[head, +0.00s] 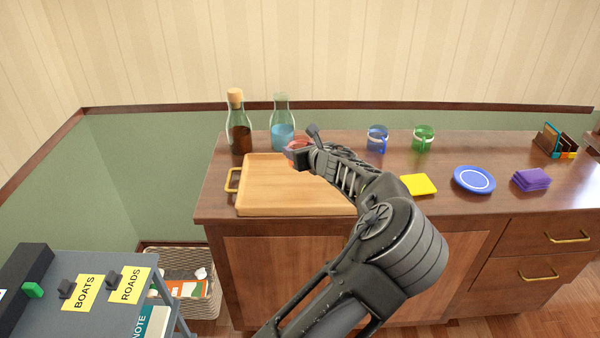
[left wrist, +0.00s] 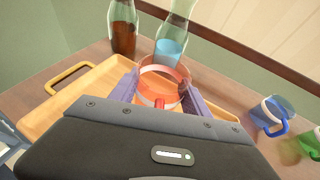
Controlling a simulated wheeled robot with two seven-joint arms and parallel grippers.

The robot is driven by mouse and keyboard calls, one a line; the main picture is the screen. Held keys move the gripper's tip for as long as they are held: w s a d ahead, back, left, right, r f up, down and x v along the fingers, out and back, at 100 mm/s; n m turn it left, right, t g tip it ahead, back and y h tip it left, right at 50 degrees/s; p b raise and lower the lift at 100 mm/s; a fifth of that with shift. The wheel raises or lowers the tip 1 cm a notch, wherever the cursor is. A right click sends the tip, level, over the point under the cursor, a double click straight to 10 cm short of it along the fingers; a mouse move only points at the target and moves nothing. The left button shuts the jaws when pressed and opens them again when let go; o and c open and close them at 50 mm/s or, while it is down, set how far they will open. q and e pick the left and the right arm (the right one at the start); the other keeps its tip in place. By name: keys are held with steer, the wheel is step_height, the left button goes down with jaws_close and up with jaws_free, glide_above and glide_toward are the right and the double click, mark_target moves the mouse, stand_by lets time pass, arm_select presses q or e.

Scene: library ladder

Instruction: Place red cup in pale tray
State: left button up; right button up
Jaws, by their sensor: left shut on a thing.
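The red cup (head: 296,148) is a clear reddish glass with a pale band, partly hidden behind my gripper in the head view. In the left wrist view the cup (left wrist: 162,80) sits between the two fingers. My left gripper (head: 302,150) is shut on it, at the far edge of the pale tray. The pale tray (head: 268,190) is light wood with a brass handle, and it also shows in the left wrist view (left wrist: 55,107). My arm covers its right part. I cannot tell whether the cup touches the tray. My right gripper is not in view.
A dark bottle with a cork (head: 239,138) and a flask of blue liquid (head: 282,132) stand close behind the tray. Blue (head: 377,138) and green (head: 423,138) mugs, a yellow pad (head: 418,185) and a blue plate (head: 474,179) are to the right.

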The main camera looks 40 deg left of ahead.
arm_select(q)
steer(key=shift+f, duration=0.9)
steer(key=shift+f, duration=2.05)
steer(key=shift+f+b, duration=0.2)
steer(key=shift+b, duration=0.2)
steer(key=o, duration=1.5)
steer(key=shift+o, duration=0.2)
steer(key=shift+r, duration=0.1)
